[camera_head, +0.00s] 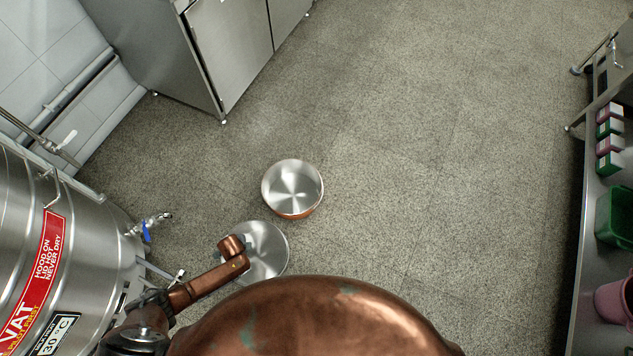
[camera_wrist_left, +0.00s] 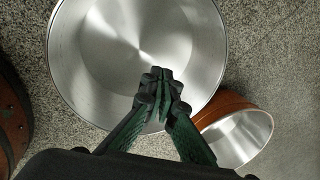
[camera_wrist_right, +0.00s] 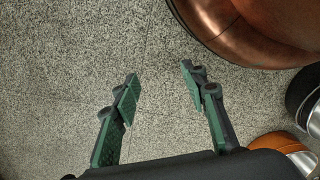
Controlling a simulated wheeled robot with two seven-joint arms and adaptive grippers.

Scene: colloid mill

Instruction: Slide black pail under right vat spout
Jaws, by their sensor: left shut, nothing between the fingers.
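A round pail with a bright steel inside (camera_head: 268,242) stands on the floor, partly hidden by my left arm. It fills much of the left wrist view (camera_wrist_left: 85,75); its outer colour is hidden. My left gripper (camera_wrist_left: 160,76) is shut and empty above the pail's opening; I cannot tell its height. A steel vat with a red label (camera_head: 85,235) stands at the left. Its spout with a blue handle (camera_head: 148,226) points toward the floor left of the pail. Only one vat shows. My right gripper (camera_wrist_right: 160,77) is open and empty over bare floor.
A second pail, orange outside (camera_head: 293,212), stands just beyond the first and shows beside it in the left wrist view (camera_wrist_left: 240,135). Steel cabinets (camera_head: 228,55) stand at the back left. A bench with a green bin (camera_head: 612,217) lines the right. The middle floor is clear.

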